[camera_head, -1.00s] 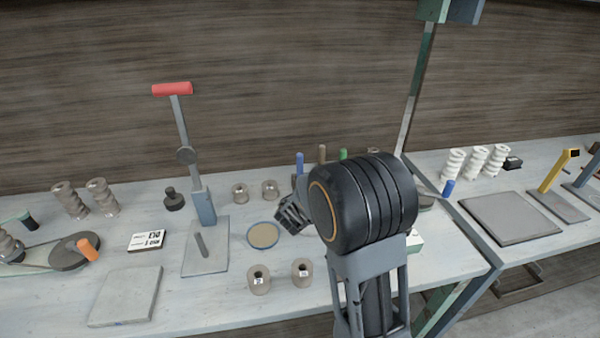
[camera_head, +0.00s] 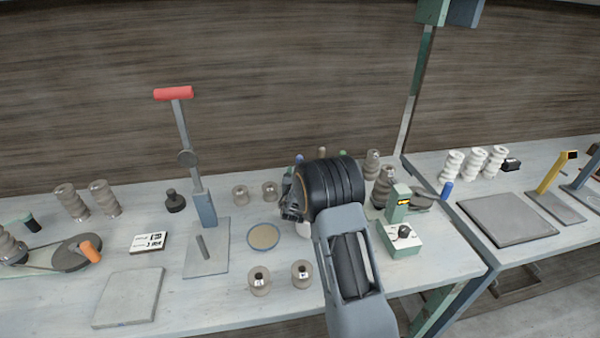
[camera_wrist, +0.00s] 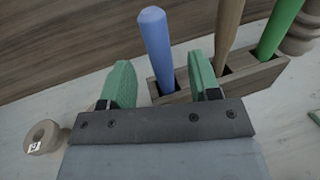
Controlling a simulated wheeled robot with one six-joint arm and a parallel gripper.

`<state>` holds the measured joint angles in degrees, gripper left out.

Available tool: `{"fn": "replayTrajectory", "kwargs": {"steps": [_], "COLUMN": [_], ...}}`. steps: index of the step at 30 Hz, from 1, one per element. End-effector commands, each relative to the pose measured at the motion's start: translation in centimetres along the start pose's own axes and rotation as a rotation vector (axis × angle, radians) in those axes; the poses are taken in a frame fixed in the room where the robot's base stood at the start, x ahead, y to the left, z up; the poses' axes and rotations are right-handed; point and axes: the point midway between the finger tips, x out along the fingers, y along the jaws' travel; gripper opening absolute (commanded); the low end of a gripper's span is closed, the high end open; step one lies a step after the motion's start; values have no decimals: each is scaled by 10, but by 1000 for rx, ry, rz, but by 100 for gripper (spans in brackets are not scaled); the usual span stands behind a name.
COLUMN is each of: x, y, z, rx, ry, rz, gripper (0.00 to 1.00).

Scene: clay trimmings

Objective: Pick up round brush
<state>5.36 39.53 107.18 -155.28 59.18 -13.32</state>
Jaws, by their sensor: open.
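A wooden holder (camera_wrist: 262,77) in the wrist view has slots with upright handles in them. The handles are blue (camera_wrist: 155,40), brown (camera_wrist: 229,30) and green (camera_wrist: 281,25). Their lower ends are hidden in the holder, so I cannot tell which is the round brush. My gripper (camera_wrist: 162,84) is open and empty, its green fingers on either side of the blue handle's line, with the handle seen beyond them. In the head view my gripper (camera_head: 293,203) is at the holder's left front, and my arm hides most of the holder. The blue handle's tip (camera_head: 299,158) shows above it.
Grey-brown spools (camera_head: 260,281) stand at the bench front and behind a round tan-topped disc (camera_head: 263,237). A red-handled lever press (camera_head: 205,207) stands to the left. A green device (camera_head: 401,238) stands right of my arm. The bench's front left has a flat slab (camera_head: 128,297).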

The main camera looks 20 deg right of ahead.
Motion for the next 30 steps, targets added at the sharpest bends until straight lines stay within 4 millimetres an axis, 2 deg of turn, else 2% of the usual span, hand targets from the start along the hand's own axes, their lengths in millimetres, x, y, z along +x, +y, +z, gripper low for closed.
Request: {"fn": "replayTrajectory", "kwargs": {"steps": [7,18,28,30], "x": [14,56,60,60], "y": [0,1,1,1], "z": [0,-2,-3,-3], "rx": [0,1,1,1], "ry": [0,0,0,0], "rz": [-1,-1,0,0], "gripper": [57,57,57,51]}}
